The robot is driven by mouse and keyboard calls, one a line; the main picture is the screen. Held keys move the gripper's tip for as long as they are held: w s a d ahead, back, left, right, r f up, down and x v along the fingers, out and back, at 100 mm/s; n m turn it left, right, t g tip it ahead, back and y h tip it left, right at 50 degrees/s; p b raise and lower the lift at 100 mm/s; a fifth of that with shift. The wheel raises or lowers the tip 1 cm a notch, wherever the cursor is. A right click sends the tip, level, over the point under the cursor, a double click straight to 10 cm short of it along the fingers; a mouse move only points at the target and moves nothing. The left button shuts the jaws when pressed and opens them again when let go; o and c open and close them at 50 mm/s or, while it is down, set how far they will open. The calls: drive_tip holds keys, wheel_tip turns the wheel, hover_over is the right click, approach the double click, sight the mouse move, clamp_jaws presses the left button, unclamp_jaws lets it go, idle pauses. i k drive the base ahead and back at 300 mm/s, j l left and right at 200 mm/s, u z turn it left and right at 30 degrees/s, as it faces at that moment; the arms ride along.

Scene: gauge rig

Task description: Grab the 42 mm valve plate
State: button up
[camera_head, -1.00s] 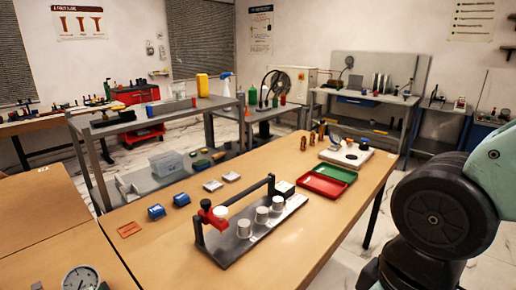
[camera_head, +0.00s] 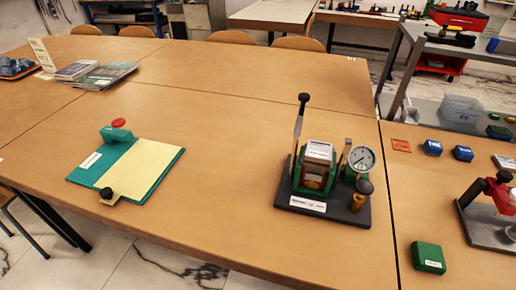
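I cannot pick out a valve plate marked 42 mm; the labels are too small to read. A gauge rig stands on a dark base (camera_head: 335,207) right of centre, with a dial gauge (camera_head: 361,158), an upright black-knobbed lever (camera_head: 301,125) and a green holder. A white-topped block (camera_head: 319,153) sits in the holder. A small flat orange plate (camera_head: 401,145) lies on the right-hand table. My gripper is not in view.
A green board with a yellow sheet (camera_head: 143,172) lies at left. A green box (camera_head: 429,257) and blue blocks (camera_head: 433,148) are on the right table, beside a red clamp fixture (camera_head: 490,190). Booklets (camera_head: 105,76) lie at far left. The middle table is mostly clear.

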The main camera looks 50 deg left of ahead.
sight(320, 153)
drive_tip(key=u, duration=1.3)
drive_tip(key=i+j+z, duration=0.25)
drive_tip(key=i+j, duration=0.2)
drive_tip(key=i, duration=0.2)
